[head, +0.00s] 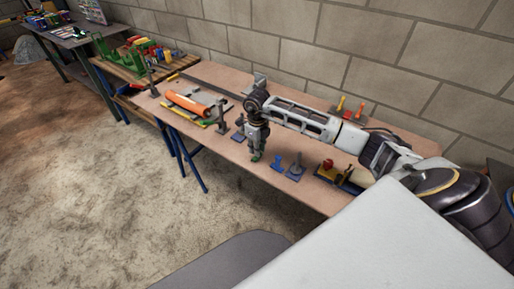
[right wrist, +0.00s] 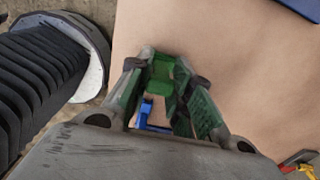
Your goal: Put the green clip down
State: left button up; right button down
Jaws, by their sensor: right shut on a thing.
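My right gripper (head: 256,155) points down over the front part of the wooden table (head: 222,152). In the right wrist view the gripper (right wrist: 165,70) is shut on the green clip (right wrist: 161,76), a small bright green piece between its fingertips. In the head view only a speck of green shows at the fingertips. How far the clip is above the tabletop I cannot tell. My left gripper is not in view.
A blue piece (head: 275,162) and a grey post on a blue base (head: 296,168) stand just right of the gripper. An orange cylinder (head: 187,103) lies to the left. Red and yellow parts (head: 350,107) are near the wall. Some bare tabletop lies around the gripper.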

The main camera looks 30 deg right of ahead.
jog(key=c, duration=1.4)
grip_release()
jog(key=shift+o, duration=0.6)
jog(key=shift+r, duration=0.6)
notch_tip(320, 180, up, 5)
jog(key=shift+f, duration=0.2)
notch_tip(320, 180, up, 5)
jog(key=shift+f, duration=0.15)
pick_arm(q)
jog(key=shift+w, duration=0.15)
pick_arm(e)
jog(key=shift+r, duration=0.85)
